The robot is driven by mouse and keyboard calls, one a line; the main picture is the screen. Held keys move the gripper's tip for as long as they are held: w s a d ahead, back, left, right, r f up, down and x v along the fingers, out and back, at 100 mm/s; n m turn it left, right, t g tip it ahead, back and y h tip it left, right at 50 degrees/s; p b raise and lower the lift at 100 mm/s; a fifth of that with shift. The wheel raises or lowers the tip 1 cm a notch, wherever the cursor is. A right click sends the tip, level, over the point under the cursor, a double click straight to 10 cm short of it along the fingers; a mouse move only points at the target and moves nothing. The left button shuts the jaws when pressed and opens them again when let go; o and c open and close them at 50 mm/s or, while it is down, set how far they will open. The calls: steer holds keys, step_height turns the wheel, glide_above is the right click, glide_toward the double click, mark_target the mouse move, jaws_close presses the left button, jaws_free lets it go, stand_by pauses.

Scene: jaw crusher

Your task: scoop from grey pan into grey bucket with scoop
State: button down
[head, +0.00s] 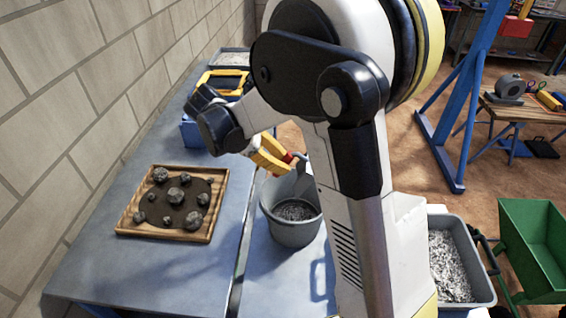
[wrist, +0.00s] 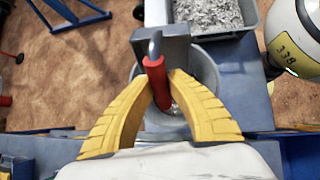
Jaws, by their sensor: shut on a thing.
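My gripper (head: 282,160) is shut on the red handle of the scoop (wrist: 157,82). The scoop's grey head (wrist: 172,52) is over the grey bucket (head: 291,236); whether it touches the rim, and whether it holds anything, I cannot tell. The bucket stands on the blue-grey table and has grey crumbs inside at the bottom. It also shows behind the scoop in the wrist view (wrist: 206,72). A grey pan (head: 485,285) full of grey chips is at right in the head view, partly behind my arm. It also shows at the top of the wrist view (wrist: 249,12).
A wooden tray (head: 166,235) with dark rocks lies on the left table by the brick wall. A yellow-framed item (head: 222,83) and a shallow pan of grey grains (head: 232,59) are farther back. A green bin (head: 535,240) and a blue frame (head: 463,110) stand at right.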

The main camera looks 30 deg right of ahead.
steer(key=shift+r+t+y+p, duration=0.35)
steer(key=shift+r+p, duration=0.2)
steer(key=shift+p, duration=0.4)
steer(key=shift+s+d+r+t+y+p, duration=0.15)
steer(key=shift+r+t+y+p, duration=0.3)
steer(key=shift+r+y+p, duration=0.55)
steer(key=t+y+p, duration=0.1)
steer(key=p, duration=0.1)
steer(key=r+t+y+p, duration=0.1)
steer(key=shift+r+m+y+p, duration=0.2)
steer(key=shift+m+y+p, duration=0.15)
steer(key=shift+m, duration=0.05)
step_height(320, 180, up, 2)
steer(key=t+y+p, duration=0.1)
steer(key=t+y, duration=0.2)
steer(key=shift+d+y, duration=0.1)
steer(key=shift+y, duration=0.2)
steer(key=shift+a+r+t+y, duration=0.25)
steer(key=shift+t+y, duration=0.15)
